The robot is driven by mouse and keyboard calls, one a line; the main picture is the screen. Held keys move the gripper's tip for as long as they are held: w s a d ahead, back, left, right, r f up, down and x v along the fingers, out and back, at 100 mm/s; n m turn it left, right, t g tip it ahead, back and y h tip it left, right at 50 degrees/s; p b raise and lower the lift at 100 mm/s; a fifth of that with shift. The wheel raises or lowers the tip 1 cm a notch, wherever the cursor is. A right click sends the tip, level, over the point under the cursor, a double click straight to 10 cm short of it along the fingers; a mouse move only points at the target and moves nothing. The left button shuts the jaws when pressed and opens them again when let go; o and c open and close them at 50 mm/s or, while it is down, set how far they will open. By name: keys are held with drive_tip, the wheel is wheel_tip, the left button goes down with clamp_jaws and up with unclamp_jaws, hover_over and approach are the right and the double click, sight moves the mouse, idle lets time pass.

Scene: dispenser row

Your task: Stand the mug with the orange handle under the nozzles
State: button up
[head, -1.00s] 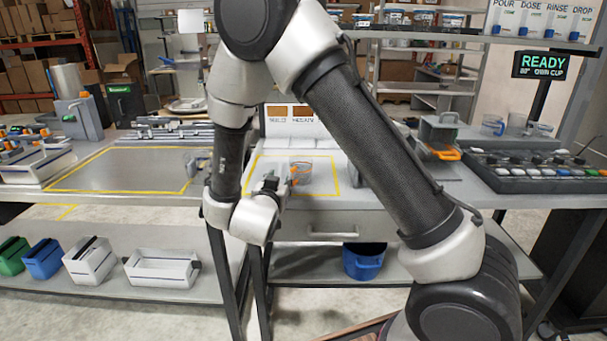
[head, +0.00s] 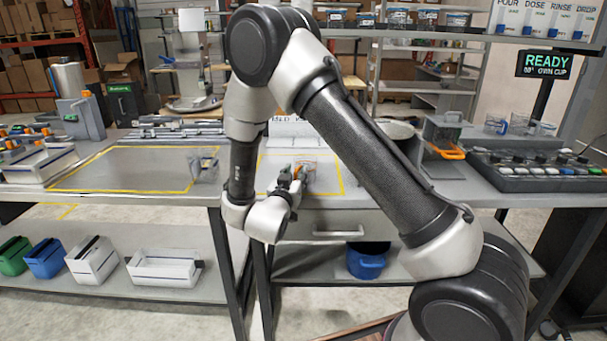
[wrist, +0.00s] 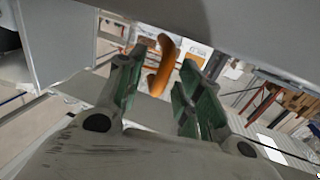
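The mug (head: 318,176) is clear, with an orange handle on its left side. It stands in the yellow-outlined area on the middle counter. My gripper (head: 292,178) is at the handle side of the mug, and its tips partly cover the handle in the head view. In the wrist view the orange handle (wrist: 163,68) shows between the two green-padded fingers of my gripper (wrist: 160,85). The fingers are apart, with gaps beside the handle. The mug's body is hard to make out there. I cannot pick out the nozzles; my arm hides part of the counter.
A grey unit with an orange lever (head: 452,152) stands to the right, by a control panel (head: 530,168). Another clear cup (head: 205,168) stands on the left counter. A blue bucket (head: 367,262) is below the drawer. The yellow-outlined left counter (head: 125,168) is mostly bare.

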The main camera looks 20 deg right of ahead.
drive_tip(key=shift+c, duration=0.2)
clamp_jaws()
drive_tip(key=shift+r, duration=0.1)
wheel_tip(320, 180, up, 10)
drive_tip(key=y, duration=0.1)
drive_tip(key=d+f+n+y, duration=0.1)
drive_tip(key=d, duration=0.1)
drive_tip(key=d+f+n+t+y, duration=0.1)
drive_tip(key=d+f, duration=0.1)
drive_tip(key=d, duration=0.1)
drive_tip(key=d+f+y, duration=0.1)
drive_tip(key=d+f, duration=0.1)
drive_tip(key=shift+d+f+n+t, duration=0.25)
drive_tip(key=shift+n+t, duration=0.15)
drive_tip(key=shift+d, duration=0.2)
